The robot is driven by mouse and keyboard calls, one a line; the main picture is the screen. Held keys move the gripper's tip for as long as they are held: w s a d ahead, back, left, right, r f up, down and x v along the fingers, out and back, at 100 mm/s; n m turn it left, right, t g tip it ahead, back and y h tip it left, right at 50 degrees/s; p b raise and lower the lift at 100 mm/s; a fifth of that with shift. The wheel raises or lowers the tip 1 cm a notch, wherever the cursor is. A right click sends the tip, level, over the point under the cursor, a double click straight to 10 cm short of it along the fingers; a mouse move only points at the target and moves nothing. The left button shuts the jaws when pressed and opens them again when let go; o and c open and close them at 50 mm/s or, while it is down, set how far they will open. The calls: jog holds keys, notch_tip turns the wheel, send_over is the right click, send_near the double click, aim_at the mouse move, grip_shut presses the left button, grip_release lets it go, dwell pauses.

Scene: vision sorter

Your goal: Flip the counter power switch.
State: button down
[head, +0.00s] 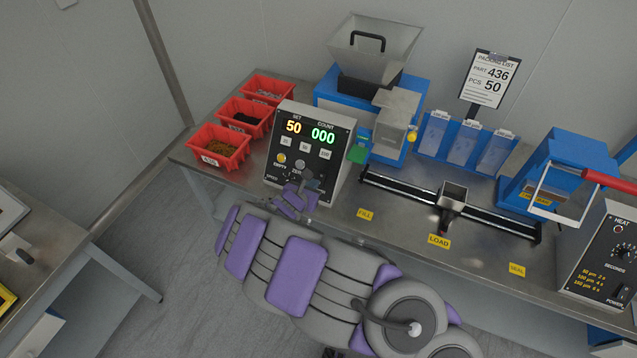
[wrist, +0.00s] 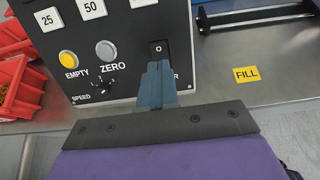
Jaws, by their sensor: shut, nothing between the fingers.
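The counter box (head: 312,140) stands on the metal table with its display lit, showing SET 50 and COUNT 000. It also shows close up in the wrist view (wrist: 128,62). Its black power switch (wrist: 158,50) is at the lower right of the panel, with a white O on its visible upper part. My gripper (wrist: 157,68) is shut and empty, its fingertips right at the lower part of the switch and hiding it. I cannot tell whether they touch it. In the head view my gripper (head: 312,184) is at the box's lower front and covers the switch.
Red bins (head: 218,146) with small parts stand left of the box. A blue machine with a grey hopper (head: 375,50) is behind it. A black rail (head: 400,189) and yellow FILL label (head: 365,214) lie to the right. EMPTY (wrist: 68,59) and ZERO (wrist: 105,49) buttons and a SPEED knob are left of the switch.

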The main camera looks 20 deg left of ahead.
aim_at(323, 177)
jog(key=b+x, duration=0.1)
jog(key=x, duration=0.3)
jog(key=shift+s+a+f, duration=0.1)
jog(key=shift+f, duration=0.05)
jog(key=shift+w+d, duration=0.35)
jog(key=shift+w, duration=0.1)
